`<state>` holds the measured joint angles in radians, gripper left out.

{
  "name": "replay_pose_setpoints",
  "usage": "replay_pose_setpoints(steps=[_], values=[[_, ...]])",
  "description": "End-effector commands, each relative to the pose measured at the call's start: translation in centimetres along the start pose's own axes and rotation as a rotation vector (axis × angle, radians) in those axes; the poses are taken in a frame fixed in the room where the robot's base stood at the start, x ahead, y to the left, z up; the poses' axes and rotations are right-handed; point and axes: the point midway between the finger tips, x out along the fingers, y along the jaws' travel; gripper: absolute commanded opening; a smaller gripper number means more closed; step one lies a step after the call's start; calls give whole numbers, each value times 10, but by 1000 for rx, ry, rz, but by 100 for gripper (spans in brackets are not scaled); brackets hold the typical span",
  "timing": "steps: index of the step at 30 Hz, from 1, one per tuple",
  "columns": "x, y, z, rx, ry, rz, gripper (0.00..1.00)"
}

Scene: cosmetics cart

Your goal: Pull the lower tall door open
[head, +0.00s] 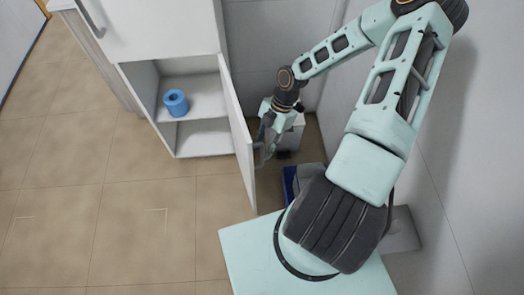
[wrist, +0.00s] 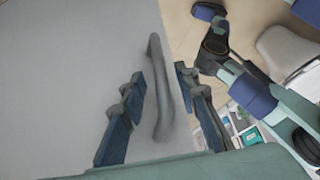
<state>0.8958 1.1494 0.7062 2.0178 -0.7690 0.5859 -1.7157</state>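The lower tall door (head: 238,135) of the white cabinet stands swung open toward the right, seen almost edge-on in the head view. Its pale outer face (wrist: 70,80) fills the left of the wrist view, with a grey bar handle (wrist: 158,85) on it. My gripper (head: 265,152) is on the outer side of the door, close to that face. In the wrist view my gripper (wrist: 163,112) has its two fingers apart, one on each side of the handle, with visible gaps. The handle is hidden in the head view.
Inside the open cabinet, a blue roll (head: 176,102) stands on the shelf (head: 205,100). The upper door (head: 150,28) is shut. A white box (head: 293,135) and a dark blue object (head: 291,188) are right of the door, near the wall. The tiled floor (head: 110,215) at left is clear.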

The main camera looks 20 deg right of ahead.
Motion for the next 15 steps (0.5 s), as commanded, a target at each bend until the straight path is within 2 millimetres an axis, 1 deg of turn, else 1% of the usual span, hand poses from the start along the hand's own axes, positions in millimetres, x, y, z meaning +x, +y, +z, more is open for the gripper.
replay_pose_setpoints(steps=[1, 3, 9, 12, 15], values=[[-12, 0, 1, 2, -4, 4, 29], [-28, 1, 2, 2, -4, 4, 29], [-68, 0, 1, 1, -3, 3, 29], [-82, 0, 1, 3, -3, 3, 29], [-91, 0, 0, 0, -1, 1, 29]])
